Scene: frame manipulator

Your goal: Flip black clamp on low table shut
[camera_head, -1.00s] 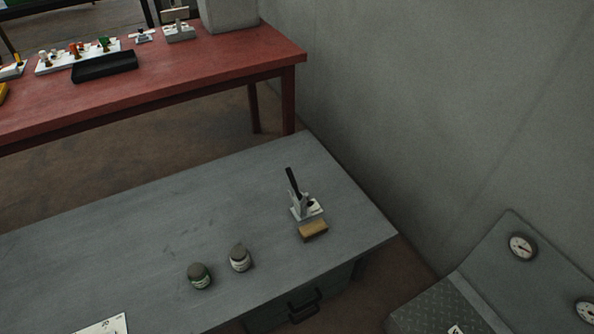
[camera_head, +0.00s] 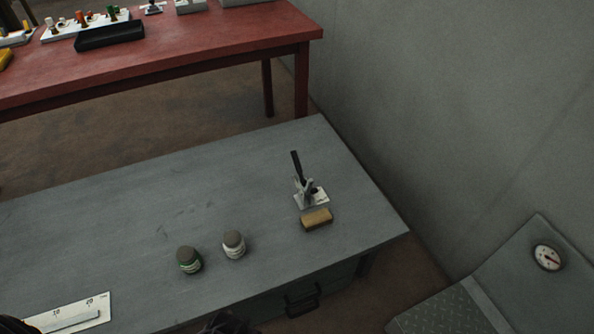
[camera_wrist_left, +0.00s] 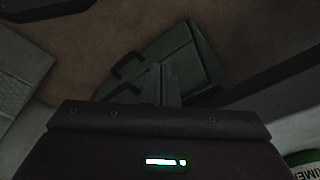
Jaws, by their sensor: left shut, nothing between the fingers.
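The black clamp (camera_head: 297,165) stands on the low grey table (camera_head: 130,215), near its right end. Its black handle points up and leans slightly left, above a light metal body on a white base plate (camera_head: 313,199). My left gripper (camera_wrist_left: 164,85) shows in the left wrist view with its fingers together and nothing between them. It is well away from the clamp, over the floor and the table's green-grey drawer front. Dark parts of mine show at the bottom edge of the head view. My right gripper is not in view.
A wooden block (camera_head: 317,219) lies just in front of the clamp. Two small jars (camera_head: 234,244) (camera_head: 189,260) stand left of it. A scale plate (camera_head: 75,316) lies at the front left. A red table (camera_head: 200,55) stands behind; a grey wall (camera_head: 450,110) and gauge panel (camera_head: 530,275) are right.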

